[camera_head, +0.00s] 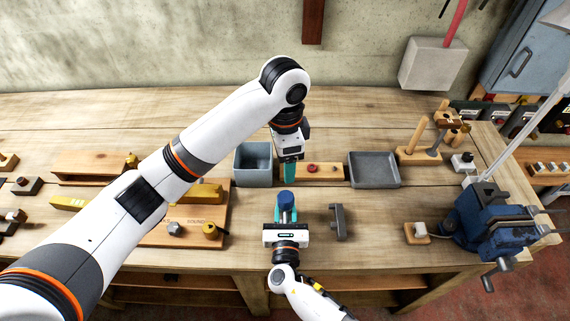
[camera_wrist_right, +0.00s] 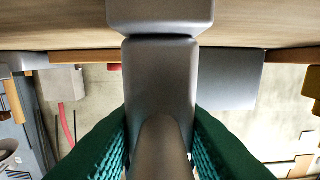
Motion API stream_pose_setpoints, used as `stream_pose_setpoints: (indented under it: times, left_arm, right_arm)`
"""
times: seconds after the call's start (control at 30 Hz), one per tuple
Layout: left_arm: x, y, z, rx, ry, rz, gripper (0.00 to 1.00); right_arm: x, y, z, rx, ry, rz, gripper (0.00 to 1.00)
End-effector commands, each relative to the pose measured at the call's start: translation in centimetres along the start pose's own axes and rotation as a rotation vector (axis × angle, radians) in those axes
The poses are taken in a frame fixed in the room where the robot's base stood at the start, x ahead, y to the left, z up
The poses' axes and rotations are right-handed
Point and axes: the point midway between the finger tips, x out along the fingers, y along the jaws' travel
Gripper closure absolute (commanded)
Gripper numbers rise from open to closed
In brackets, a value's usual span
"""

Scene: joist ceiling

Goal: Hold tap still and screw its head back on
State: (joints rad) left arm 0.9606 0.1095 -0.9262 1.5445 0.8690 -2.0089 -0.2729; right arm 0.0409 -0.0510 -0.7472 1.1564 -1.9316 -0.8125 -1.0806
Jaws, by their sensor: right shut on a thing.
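The tap stands on the bench at the middle front. A round blue top (camera_head: 286,199) shows above my right gripper (camera_head: 284,217). In the right wrist view, the tap's grey metal body (camera_wrist_right: 160,85) stands between the teal finger pads, which press on both sides. My right gripper is shut on this body. I cannot tell how the blue part sits on it. My left gripper (camera_head: 290,170) points down behind the tap, apart from it. Its teal fingers look close together, but their gap is unclear. A grey metal piece (camera_head: 340,222) rests on the bench to the right of the tap.
A grey-blue bin (camera_head: 241,170) and a shallow grey tray (camera_head: 374,172) flank a wooden strip (camera_head: 322,172) behind the tap. A wooden board (camera_head: 190,237) with small parts lies left. A blue vise (camera_head: 490,222) is at the right.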

Motion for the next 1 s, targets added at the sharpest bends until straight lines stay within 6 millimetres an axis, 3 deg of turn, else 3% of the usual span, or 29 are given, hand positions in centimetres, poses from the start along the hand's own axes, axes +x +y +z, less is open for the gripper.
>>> stream_pose_setpoints:
  times: [0.37, 0.4, 0.57, 0.87, 1.0]
  left_arm:
    - [-1.0, 0.0, 0.0, -0.001, 0.0, -0.001, 0.31]
    - [-1.0, 0.0, 0.0, -0.001, 0.0, -0.001, 0.31]
    - [-1.0, 0.0, 0.0, 0.0, 0.0, -0.001, 0.31]
    - [-1.0, 0.0, 0.0, 0.0, 0.0, -0.001, 0.31]
    - [-1.0, 0.0, 0.0, 0.0, 0.0, -0.001, 0.31]
  right_arm:
    - [0.0, 0.0, 0.0, 0.0, 0.001, 0.0, 1.0]
    - [0.0, 0.0, -0.1, 0.001, 0.001, 0.0, 0.7]
    - [0.0, 0.0, -0.1, 0.001, 0.001, 0.0, 0.46]
    - [-0.2, 0.0, 0.0, 0.0, 0.001, 0.0, 0.46]
    - [-1.7, 0.0, 0.1, 0.001, -0.001, 0.0, 0.46]
